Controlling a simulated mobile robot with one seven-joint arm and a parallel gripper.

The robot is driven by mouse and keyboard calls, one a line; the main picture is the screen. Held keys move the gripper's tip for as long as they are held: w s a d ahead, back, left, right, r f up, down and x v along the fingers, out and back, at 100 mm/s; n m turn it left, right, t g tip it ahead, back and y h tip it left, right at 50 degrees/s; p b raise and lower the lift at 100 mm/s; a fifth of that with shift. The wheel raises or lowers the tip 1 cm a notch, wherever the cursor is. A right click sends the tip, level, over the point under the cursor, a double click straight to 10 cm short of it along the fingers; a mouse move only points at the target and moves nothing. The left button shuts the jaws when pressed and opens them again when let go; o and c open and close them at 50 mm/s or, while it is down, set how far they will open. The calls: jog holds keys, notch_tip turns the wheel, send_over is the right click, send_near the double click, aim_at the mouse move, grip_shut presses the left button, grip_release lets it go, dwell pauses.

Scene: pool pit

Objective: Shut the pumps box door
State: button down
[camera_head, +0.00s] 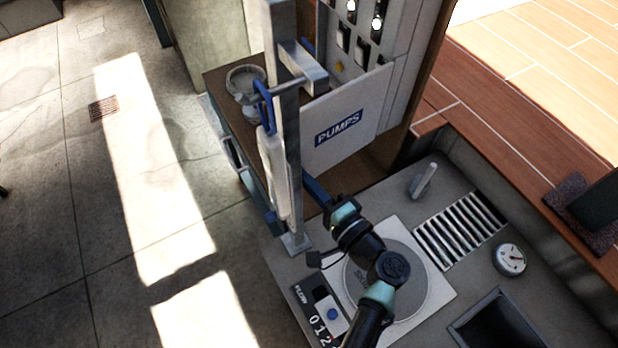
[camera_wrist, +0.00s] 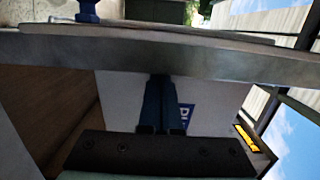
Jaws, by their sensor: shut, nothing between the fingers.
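The pumps box door (camera_head: 349,98) is a white panel with a blue PUMPS label. In the head view it stands swung out from the pumps box (camera_head: 398,75), whose switches and indicator lights are exposed. My gripper (camera_head: 309,182) is low, below the door's lower left corner and beside the grey metal post. Its blue fingers are shut and empty. In the wrist view my shut fingers (camera_wrist: 161,80) point at a grey bar, and part of the door's label (camera_wrist: 187,115) shows beyond them. I cannot tell whether the fingers touch anything.
The upright metal post (camera_head: 289,150), with a white roll and blue strap hung on it, stands left of the door. A bracket (camera_head: 303,68) juts from it towards the door. A grey valve (camera_head: 245,82) sits on the brown ledge. Open floor lies at left.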

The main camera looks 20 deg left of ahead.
jog(key=b+x, duration=0.3)
jog(key=x, duration=0.3)
jog(key=shift+a+b, duration=0.15)
jog(key=shift+b, duration=0.15)
